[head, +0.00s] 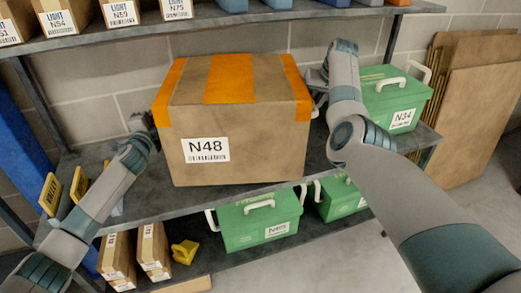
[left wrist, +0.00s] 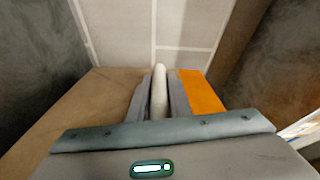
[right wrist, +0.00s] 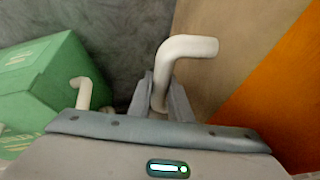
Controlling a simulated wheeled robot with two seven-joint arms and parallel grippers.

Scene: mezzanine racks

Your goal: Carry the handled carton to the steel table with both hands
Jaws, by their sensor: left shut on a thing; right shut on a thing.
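The handled carton (head: 240,140) is a large brown box with orange tape and a label reading N48. It is on or just above the middle rack shelf; I cannot tell if its underside touches. My left gripper (left wrist: 158,100) is shut on the carton's white handle (left wrist: 160,88) at its left side. My right gripper (right wrist: 162,100) is shut on the other white handle (right wrist: 185,50) at its right side. In the head view both grippers are mostly hidden by the carton and my arms. The steel table is not in view.
A green crate (head: 390,105) labelled N34 stands close on the right of the carton. More green crates (head: 255,220) and small cartons (head: 153,245) are on the lower shelf. Yellow-labelled items (head: 50,193) stand at left. The upper shelf (head: 215,20) runs above. Flat boards (head: 470,110) lean on the wall.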

